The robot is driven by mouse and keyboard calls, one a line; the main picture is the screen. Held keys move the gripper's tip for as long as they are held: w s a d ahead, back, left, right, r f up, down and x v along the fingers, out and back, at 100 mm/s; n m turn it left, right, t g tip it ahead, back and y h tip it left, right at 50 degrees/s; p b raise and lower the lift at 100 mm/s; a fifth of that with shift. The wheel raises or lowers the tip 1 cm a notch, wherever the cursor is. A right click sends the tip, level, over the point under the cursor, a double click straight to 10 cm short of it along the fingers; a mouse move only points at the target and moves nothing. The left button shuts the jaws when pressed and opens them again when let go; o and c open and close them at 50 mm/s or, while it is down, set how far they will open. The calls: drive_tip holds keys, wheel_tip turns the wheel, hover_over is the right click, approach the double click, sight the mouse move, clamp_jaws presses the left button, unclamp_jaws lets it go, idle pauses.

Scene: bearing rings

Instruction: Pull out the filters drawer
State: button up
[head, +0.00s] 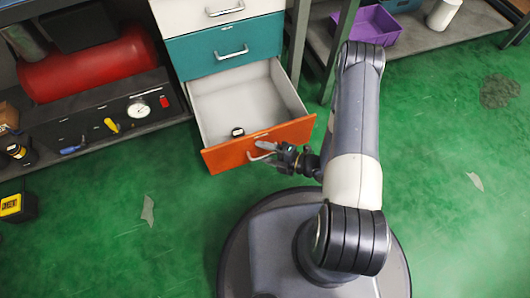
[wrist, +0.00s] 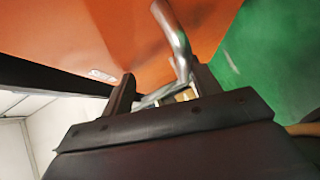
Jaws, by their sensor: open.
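The orange-fronted bottom drawer (head: 219,160) is pulled well out of the cabinet, and its light grey inside shows. A small dark object with a pale top (head: 237,132) lies in it near the front. My gripper (head: 267,152) is at the drawer's metal handle (head: 258,154), in front of the orange face. In the wrist view the handle (wrist: 173,38) runs down to the open fingers (wrist: 160,93), close to one of them. I cannot tell whether they touch it. A small pale label (wrist: 102,76) is on the orange front; its text is unreadable.
A teal drawer (head: 210,50) and a white drawer above it are shut. A shelf with a red tank (head: 88,65) stands at left, and a purple bin (head: 368,24) is on a low shelf at right. The green floor is mostly clear, with a yellow-and-black box (head: 14,206) at far left.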

sight(250, 138)
drive_tip(key=o, duration=0.9)
wheel_tip(250, 138, up, 7)
drive_tip(key=shift+w+f+p, duration=0.1)
drive_tip(key=shift+w+p, duration=0.05)
drive_tip(key=shift+p, duration=0.75)
drive_tip(key=shift+r, duration=0.5)
drive_tip(key=shift+g+h, duration=0.6)
drive_tip(key=shift+g, duration=0.1)
drive_tip(key=f, duration=0.1)
drive_tip(key=s+f, duration=0.1)
drive_tip(key=f, duration=0.1)
drive_tip(key=shift+s+d+f, duration=0.15)
drive_tip(key=shift+s+f, duration=0.2)
drive_tip(key=shift+f, duration=0.05)
drive_tip(key=shift+c, duration=0.4)
drive_tip(key=shift+d, duration=0.2)
drive_tip(key=c, duration=1.3)
drive_tip(key=shift+o, duration=0.2)
drive_tip(key=s+d+p, duration=0.1)
drive_tip(key=s+d, duration=0.2)
drive_tip(key=d, duration=0.2)
drive_tip(key=s+d+r, duration=0.1)
drive_tip(key=s+d, duration=0.1)
drive_tip(key=d, duration=0.3)
drive_tip(key=shift+s+d+p, duration=0.2)
drive_tip(key=shift+s+p, duration=0.2)
